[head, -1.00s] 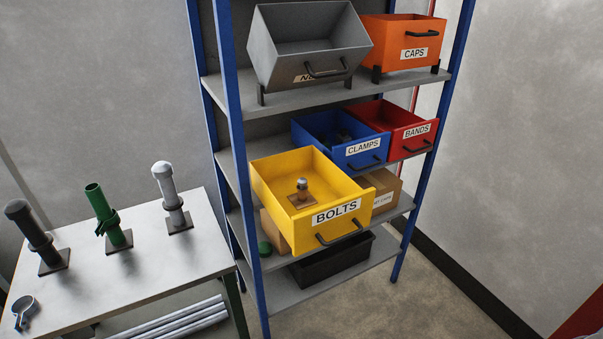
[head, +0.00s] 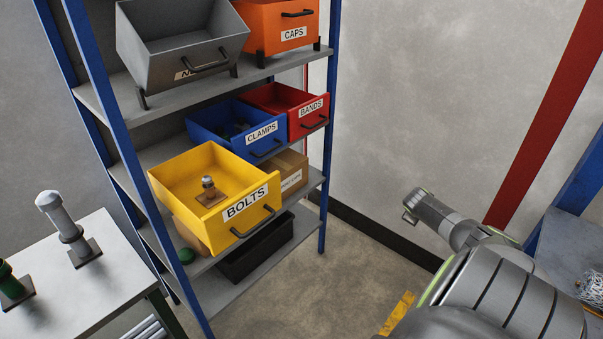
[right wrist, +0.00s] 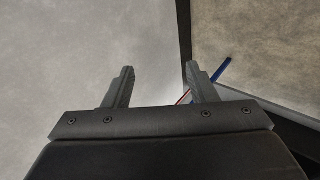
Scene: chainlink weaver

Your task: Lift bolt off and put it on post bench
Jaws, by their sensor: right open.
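The bolt (head: 208,185), a small part with a dark rounded head, stands upright on a brown square pad inside the open yellow BOLTS drawer (head: 235,219) on the shelf rack. The post bench (head: 98,282) is the pale table at the lower left. A grey post (head: 64,222) and part of a green post (head: 10,282) stand on it. My right gripper (head: 408,216) is out to the right, well away from the drawer. In the right wrist view it (right wrist: 159,70) is open and empty, facing bare wall and floor. My left gripper is not in view.
Around the yellow drawer are the blue CLAMPS drawer (head: 262,134), the red BANDS drawer (head: 312,107), the grey bin (head: 150,62) and orange CAPS bin (head: 275,38) above, and a black bin (head: 258,255) below. Blue rack uprights (head: 105,105) flank them. The floor before the rack looks clear.

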